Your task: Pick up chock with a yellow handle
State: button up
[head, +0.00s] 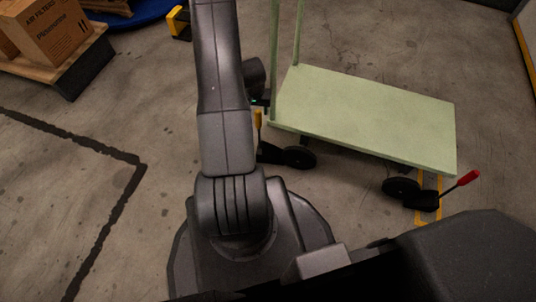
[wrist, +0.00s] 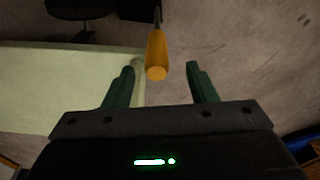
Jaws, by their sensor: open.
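The chock (head: 268,153) is a black wedge with an upright yellow handle (head: 258,118). It stands on the floor by a cart wheel, partly hidden by my arm in the head view. In the wrist view the yellow handle (wrist: 157,50) points toward the camera. My gripper (wrist: 160,68) is open, with one green finger on each side of the handle's end. Gaps show between the handle and both fingers. A second black chock (head: 422,201) with a red handle (head: 468,178) is by the other wheel at the right.
A pale green cart (head: 365,115) with black wheels (head: 300,157) stands beside the chock. Its deck also shows at left in the wrist view (wrist: 55,85). Cardboard boxes (head: 50,30) sit on a pallet at upper left. Grey floor is clear at left.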

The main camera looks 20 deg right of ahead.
aim_at(258, 116)
jog(key=f+b, duration=0.1)
jog(key=f, duration=0.3)
jog(key=f+b, duration=0.1)
jog(key=f, duration=0.1)
jog(key=shift+w+d+b, duration=0.3)
jog(key=shift+w+d, duration=0.1)
jog(key=shift+r, duration=0.1)
grip_shut()
dwell(0.9)
